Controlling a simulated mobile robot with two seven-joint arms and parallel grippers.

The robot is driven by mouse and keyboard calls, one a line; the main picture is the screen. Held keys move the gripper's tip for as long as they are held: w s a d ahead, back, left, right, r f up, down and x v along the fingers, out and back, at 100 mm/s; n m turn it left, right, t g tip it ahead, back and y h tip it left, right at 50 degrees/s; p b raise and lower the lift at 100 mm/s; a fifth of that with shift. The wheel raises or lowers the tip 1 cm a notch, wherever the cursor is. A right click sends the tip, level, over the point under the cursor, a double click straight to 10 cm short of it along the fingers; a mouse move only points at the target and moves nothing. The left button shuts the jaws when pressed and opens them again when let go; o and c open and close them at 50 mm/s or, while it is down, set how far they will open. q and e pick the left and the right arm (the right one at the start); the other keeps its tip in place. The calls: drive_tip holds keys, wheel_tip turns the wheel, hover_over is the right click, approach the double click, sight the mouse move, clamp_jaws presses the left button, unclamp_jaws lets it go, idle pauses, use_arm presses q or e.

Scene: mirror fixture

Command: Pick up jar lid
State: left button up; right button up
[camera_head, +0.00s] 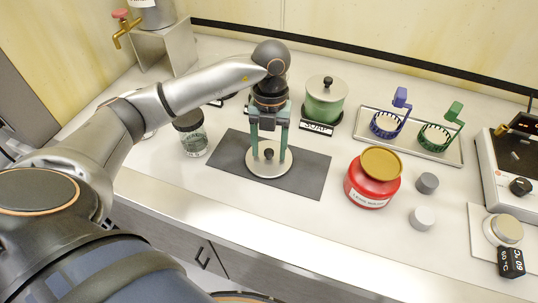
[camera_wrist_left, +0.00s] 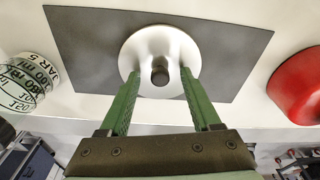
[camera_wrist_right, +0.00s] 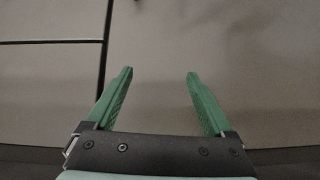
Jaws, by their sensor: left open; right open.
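The jar lid (camera_head: 264,171) is a pale round disc with a dark knob in its middle. It lies flat on a dark grey mat (camera_head: 230,158) on the counter. My left gripper (camera_head: 269,154) points down over it, open, with green fingers. In the left wrist view the knob (camera_wrist_left: 160,74) shows between the two fingertips (camera_wrist_left: 160,73); I cannot tell whether the fingers touch the lid. A clear jar with printed text (camera_head: 192,135) stands left of the mat. My right gripper (camera_wrist_right: 160,74) is open and empty before a plain grey surface.
A red jar with a gold lid (camera_head: 372,180) stands right of the mat. A green canister (camera_head: 325,102) stands behind it. A tray (camera_head: 448,156) holds blue and green baskets. Grey (camera_head: 427,183) and white (camera_head: 422,218) cylinders stand farther right. The front counter strip is clear.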

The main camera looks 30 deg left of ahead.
use_arm(q)
clamp_jaws()
idle(0.4)
drive_tip(key=shift+r, duration=0.1)
